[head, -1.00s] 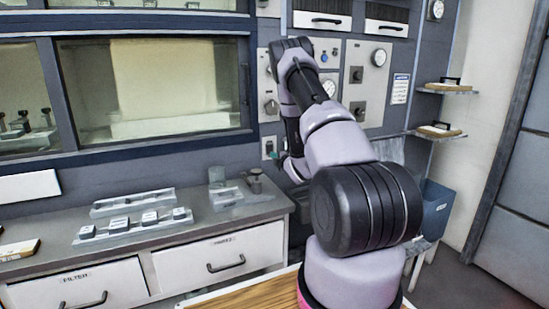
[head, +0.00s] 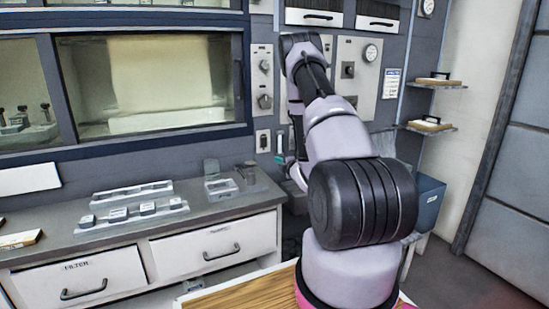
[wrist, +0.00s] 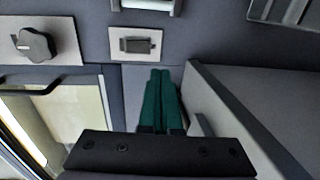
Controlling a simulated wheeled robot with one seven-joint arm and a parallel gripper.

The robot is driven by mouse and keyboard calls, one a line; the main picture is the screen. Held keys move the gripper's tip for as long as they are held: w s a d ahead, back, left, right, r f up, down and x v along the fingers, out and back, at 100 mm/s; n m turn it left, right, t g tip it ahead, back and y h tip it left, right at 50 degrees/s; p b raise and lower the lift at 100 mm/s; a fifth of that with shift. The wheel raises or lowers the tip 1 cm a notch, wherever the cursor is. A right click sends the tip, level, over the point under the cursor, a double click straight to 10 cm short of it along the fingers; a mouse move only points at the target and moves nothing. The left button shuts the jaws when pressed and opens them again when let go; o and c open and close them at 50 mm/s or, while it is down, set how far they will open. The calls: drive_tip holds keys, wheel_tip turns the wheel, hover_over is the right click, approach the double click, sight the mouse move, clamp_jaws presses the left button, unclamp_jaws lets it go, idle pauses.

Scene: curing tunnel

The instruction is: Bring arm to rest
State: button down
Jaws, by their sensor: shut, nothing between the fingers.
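My arm rises in the middle of the head view, bent at the elbow and reaching toward the control panel (head: 358,75). In the wrist view, the green fingers of my gripper (wrist: 160,75) lie side by side, shut and empty. A small bit of green on my gripper (head: 280,158) shows in the head view, below the panel and partly hidden behind my arm. In the wrist view, the fingers point toward the grey wall below a small switch plate (wrist: 136,44). I cannot tell how far they are from it.
A counter (head: 75,238) with drawers and trays of small blocks (head: 128,213) stands at the left under a tunnel window (head: 150,85). Shelves (head: 432,127) and a blue bin (head: 428,203) are at the right. A wooden surface (head: 235,291) lies in front. Open floor shows at the right.

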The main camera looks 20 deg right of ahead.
drive_tip(key=shift+s+f, duration=0.1)
drive_tip(key=shift+s, duration=0.65)
drive_tip(key=s+a+r+m+g+h, duration=0.1)
drive_tip(key=s+a+r+m+g, duration=0.1)
drive_tip(key=r+m, duration=0.8)
drive_tip(key=s+a+r+m+g+h, duration=0.2)
drive_tip(key=s+a+r+m, duration=0.1)
drive_tip(key=r, duration=1.2)
drive_tip(key=s+a+r+m+g+y, duration=0.1)
drive_tip(key=s+a, duration=0.4)
drive_tip(key=s, duration=0.5)
drive_tip(key=s+a+r+m+g+y, duration=0.2)
drive_tip(key=s+a+r+m, duration=0.3)
drive_tip(key=s, duration=0.5)
drive_tip(key=s+a+r+m+g+y, duration=0.2)
drive_tip(key=s+a, duration=0.4)
drive_tip(key=s, duration=0.5)
drive_tip(key=shift+r+m+g, duration=0.3)
drive_tip(key=shift+r+m, duration=0.25)
drive_tip(key=shift+m, duration=0.05)
drive_tip(key=shift+w+d, duration=0.1)
